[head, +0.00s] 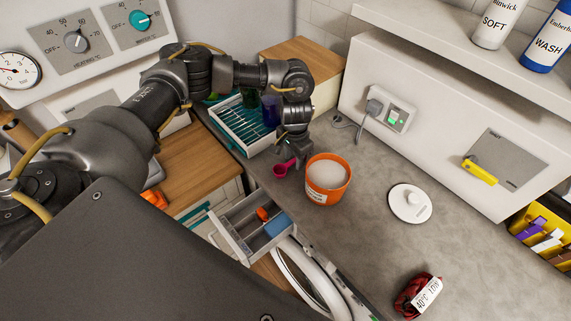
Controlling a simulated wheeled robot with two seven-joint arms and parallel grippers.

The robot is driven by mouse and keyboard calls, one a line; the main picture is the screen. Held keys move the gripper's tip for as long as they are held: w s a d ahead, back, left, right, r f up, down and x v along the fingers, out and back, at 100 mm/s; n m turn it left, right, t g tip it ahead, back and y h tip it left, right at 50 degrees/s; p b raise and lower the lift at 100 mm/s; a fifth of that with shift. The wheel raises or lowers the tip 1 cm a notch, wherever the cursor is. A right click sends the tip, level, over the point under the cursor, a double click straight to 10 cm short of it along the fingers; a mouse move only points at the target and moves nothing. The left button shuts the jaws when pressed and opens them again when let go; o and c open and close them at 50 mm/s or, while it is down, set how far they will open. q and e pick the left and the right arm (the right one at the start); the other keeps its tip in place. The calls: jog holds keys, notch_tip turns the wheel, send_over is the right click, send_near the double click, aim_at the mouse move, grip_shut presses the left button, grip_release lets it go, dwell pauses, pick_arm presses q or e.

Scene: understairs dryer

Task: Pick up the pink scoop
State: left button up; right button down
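The tub is filled with white powder. My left gripper (293,160) points down at the scoop's handle end, close to the tub's left side. Its fingers are dark and small here, and they partly hide the handle. I cannot tell whether they are open, shut or touching the scoop. My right gripper is out of view.
A white rack (244,142) stands behind the scoop. An open drawer (237,237) is below the worktop's front edge. A white round lid (410,203) and a red bundle with a tag (409,299) lie to the right, with clear worktop between.

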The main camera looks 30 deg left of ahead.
pick_arm(q)
jog(key=shift+f, duration=0.45)
grip_shut()
